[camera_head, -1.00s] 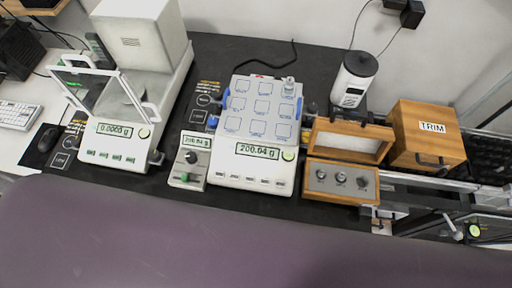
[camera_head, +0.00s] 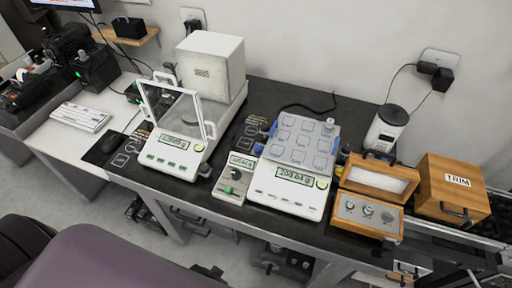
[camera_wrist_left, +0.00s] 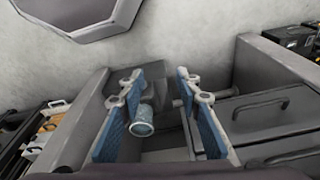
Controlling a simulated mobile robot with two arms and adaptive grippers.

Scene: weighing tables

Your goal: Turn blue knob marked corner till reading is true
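The white balance (camera_head: 290,192) stands mid-table with a pan of several marked squares. Its display (camera_head: 294,176) seems to read 200.04 g. A small metal weight (camera_head: 328,127) stands at the pan's far right corner. A blue knob (camera_head: 258,148) shows at the balance's left side; other blue parts lie along its edges, partly hidden. Which knob is marked is too small to tell. Neither gripper shows in the head view. In the left wrist view my left gripper (camera_wrist_left: 163,92) is open, its blue-padded fingers apart. A bluish cylinder (camera_wrist_left: 142,121) shows between them, apparently beyond.
A small grey box with a display and knobs (camera_head: 233,184) stands left of the balance. Farther left is a balance with a glass shield (camera_head: 172,155). To the right are a wooden knob box (camera_head: 367,216), a TRIM box (camera_head: 453,190) and a white canister (camera_head: 385,130).

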